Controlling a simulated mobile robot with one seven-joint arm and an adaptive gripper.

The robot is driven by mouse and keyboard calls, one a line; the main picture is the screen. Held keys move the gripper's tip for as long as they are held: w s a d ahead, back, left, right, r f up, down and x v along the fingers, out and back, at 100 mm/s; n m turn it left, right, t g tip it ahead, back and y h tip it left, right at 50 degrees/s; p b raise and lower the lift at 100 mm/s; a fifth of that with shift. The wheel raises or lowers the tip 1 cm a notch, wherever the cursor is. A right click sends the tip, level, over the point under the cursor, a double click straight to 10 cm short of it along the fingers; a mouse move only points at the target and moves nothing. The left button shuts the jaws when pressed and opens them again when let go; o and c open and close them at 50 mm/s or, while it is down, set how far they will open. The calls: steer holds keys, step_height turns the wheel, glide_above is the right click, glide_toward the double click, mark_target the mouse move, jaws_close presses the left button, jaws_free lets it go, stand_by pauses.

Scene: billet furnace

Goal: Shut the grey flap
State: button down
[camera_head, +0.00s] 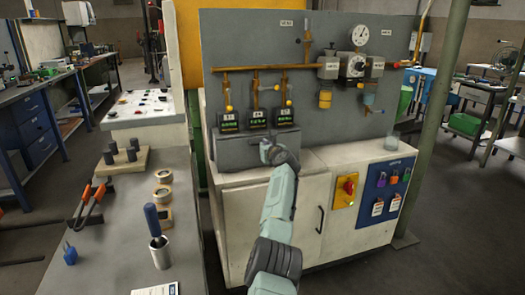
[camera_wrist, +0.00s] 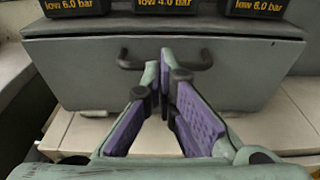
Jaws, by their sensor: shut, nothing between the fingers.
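The grey flap (camera_wrist: 90,75) is the broad front panel of a grey box in the wrist view, below three small black gauges. It has a dark bar handle (camera_wrist: 129,63) near its upper edge. In the head view the box front (camera_head: 235,152) sits on the bench top, partly hidden by my arm. My gripper (camera_wrist: 165,62) is shut and empty, its fingertips in front of the middle of the handle. I cannot tell whether they touch it. It also shows in the head view (camera_head: 278,154). How far the flap stands open is hard to tell.
The gauges (camera_head: 257,118) stand on the box, below brass pipes on a grey panel (camera_head: 240,35). A white cabinet (camera_head: 240,230) with a red switch (camera_head: 348,187) is underneath. A grey table (camera_head: 200,262) with tools stands left; a green post (camera_head: 436,110) rises right.

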steer(key=shift+w+r, duration=0.15)
steer(key=shift+w, duration=0.1)
stand_by(0.4)
steer(key=shift+r, duration=0.1)
